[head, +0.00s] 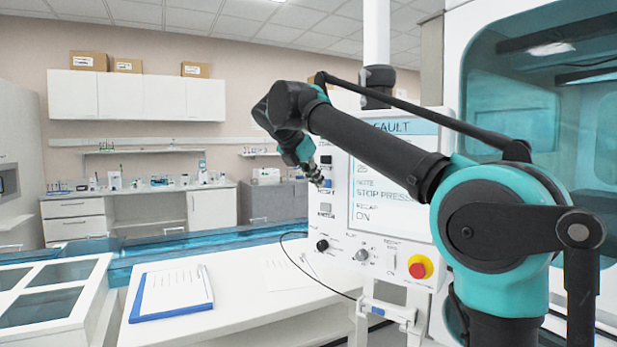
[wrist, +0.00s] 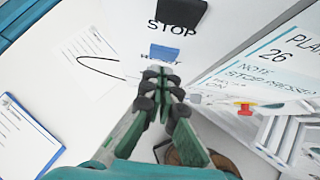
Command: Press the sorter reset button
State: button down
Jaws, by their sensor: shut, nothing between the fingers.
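The blue reset button (wrist: 165,52) is on the white control panel (head: 340,232), below the black stop button (wrist: 181,12) in the wrist view. Its label, just below it, is partly hidden by my fingertips. My gripper (wrist: 160,78) is shut and empty, its fingertips just below the blue button in that view; I cannot tell whether they touch the panel. In the head view my gripper (head: 318,180) is in front of the panel's left button column and hides part of it. The screen (head: 390,190) reads FAULT and STOP PRESSED.
Below the screen are a red emergency knob (head: 420,267) and small dials. A white table (head: 250,305) with a blue clipboard (head: 170,292) stands left of the panel. A black cable (head: 292,256) curves over the table. A teal-windowed cabinet (head: 590,110) is at right.

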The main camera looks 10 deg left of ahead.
jog(key=shift+w+d, duration=0.35)
jog(key=shift+w, duration=0.2)
